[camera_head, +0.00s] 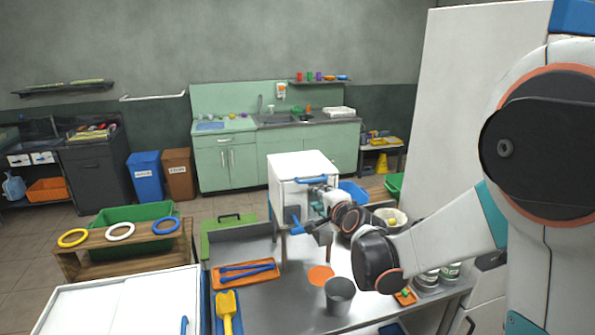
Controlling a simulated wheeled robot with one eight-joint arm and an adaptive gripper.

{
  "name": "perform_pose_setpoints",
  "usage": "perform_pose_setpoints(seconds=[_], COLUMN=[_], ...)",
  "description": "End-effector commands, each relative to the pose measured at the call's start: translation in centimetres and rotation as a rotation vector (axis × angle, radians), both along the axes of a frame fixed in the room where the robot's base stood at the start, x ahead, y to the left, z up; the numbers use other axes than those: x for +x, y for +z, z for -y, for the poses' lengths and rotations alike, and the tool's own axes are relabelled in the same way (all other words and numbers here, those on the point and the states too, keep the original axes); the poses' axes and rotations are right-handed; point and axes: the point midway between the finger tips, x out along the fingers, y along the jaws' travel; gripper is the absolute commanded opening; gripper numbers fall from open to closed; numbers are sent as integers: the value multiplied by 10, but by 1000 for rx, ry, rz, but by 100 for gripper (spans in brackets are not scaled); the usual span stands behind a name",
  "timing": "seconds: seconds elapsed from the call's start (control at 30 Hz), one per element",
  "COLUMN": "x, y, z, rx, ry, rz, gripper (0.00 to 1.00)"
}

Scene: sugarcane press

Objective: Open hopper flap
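The press, a white box (288,192) on legs, stands on the steel table in the middle of the view. A small blue part (312,179) shows on its upper right side, and another blue part (294,219) shows low on its front. I cannot make out which piece is the hopper flap. My gripper (319,234) is small and dark at the press's lower right, close to its front. My arm reaches it from the right and hides part of the press's right side. I cannot tell whether the fingers touch anything or are open.
A white bucket (400,216) and jars (450,271) stand right, beyond my arm.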

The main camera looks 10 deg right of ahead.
Motion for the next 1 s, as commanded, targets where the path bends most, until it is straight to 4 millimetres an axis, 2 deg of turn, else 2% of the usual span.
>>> perform_pose_setpoints(seconds=[0.1, 0.37, 0.8, 1.0], x=[13, 29, 108, 137], y=[3, -2, -19, -25], z=[4, 4, -8, -12], rx=[64, 95, 93, 92], ry=[-27, -40, -40, -39], rz=[19, 27, 27, 27], gripper=[30, 30, 30, 30])
